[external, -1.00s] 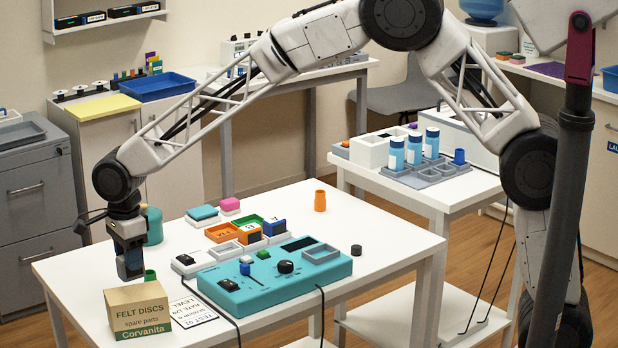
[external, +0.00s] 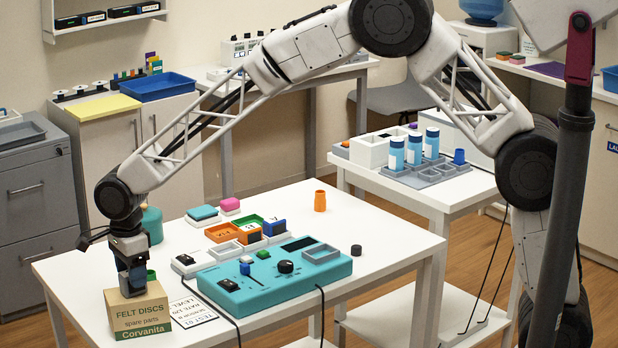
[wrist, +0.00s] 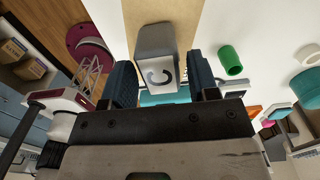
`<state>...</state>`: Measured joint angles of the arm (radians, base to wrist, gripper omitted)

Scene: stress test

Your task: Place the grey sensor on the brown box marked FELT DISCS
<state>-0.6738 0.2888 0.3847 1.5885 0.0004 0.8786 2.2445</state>
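The brown box (external: 142,318) marked FELT DISCS stands at the near left corner of the white table. My gripper (external: 132,285) points down at its top. In the wrist view, the grey sensor (wrist: 156,42), with a white face bearing a black ring mark, lies between the two dark blue fingers of my gripper (wrist: 160,80). A gap shows between the sensor and the right finger, so the fingers look open around it. The tan box top (wrist: 150,10) shows behind the sensor, which appears to rest on it. In the external view my fingers mostly hide the sensor.
A green cylinder (wrist: 230,60) stands close beside the box. A printed sheet (external: 194,311) and a teal console (external: 275,279) with cables lie to the right. A teal canister (external: 152,225) stands behind my gripper. The table's front left edge is close.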

